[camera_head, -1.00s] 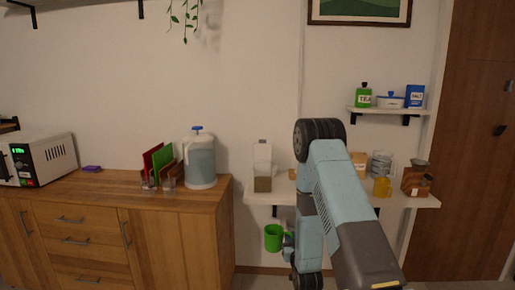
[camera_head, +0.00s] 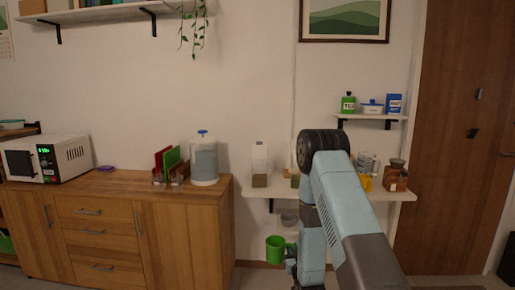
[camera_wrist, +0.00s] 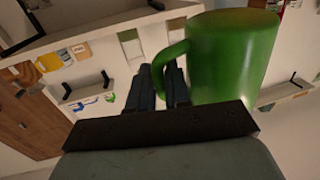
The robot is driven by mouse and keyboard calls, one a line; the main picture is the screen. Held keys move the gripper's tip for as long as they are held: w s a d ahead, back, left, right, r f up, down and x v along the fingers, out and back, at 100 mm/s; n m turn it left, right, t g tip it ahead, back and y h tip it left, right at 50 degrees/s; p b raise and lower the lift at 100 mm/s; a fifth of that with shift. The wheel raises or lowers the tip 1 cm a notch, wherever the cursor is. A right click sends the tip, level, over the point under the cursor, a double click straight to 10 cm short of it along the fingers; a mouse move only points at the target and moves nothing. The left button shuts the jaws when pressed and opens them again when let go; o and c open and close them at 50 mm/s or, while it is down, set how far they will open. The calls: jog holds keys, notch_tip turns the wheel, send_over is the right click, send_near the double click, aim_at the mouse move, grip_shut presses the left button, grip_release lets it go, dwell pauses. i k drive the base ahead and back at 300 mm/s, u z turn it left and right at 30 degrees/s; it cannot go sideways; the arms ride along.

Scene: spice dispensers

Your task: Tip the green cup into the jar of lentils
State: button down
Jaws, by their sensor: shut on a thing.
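The green cup (camera_head: 276,249) hangs in the air below the wall counter, left of my arm, and looks about upright in the head view. In the wrist view the cup (camera_wrist: 232,55) is large, with its handle to the left. My gripper (camera_wrist: 160,76) is shut on that handle; in the head view my gripper (camera_head: 291,256) is small and partly hidden by my arm. The cup's inside does not show. A clear container with brownish contents (camera_head: 260,181) stands on the counter; I cannot tell whether it is the jar of lentils. My arm hides part of the counter.
The wall counter (camera_head: 398,195) is above the cup; a yellow mug (camera_head: 364,183) and a brown grinder (camera_head: 396,176) stand at its right. A wooden cabinet (camera_head: 180,235) is left of the cup, with a water dispenser (camera_head: 204,162) on top. A small shelf (camera_head: 370,117) hangs higher.

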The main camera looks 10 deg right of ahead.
aim_at(259, 168)
jog(key=u, duration=4.05)
jog(key=k, duration=0.1)
jog(key=z, duration=3.3)
jog(key=i, duration=0.95)
jog(key=z, duration=0.1)
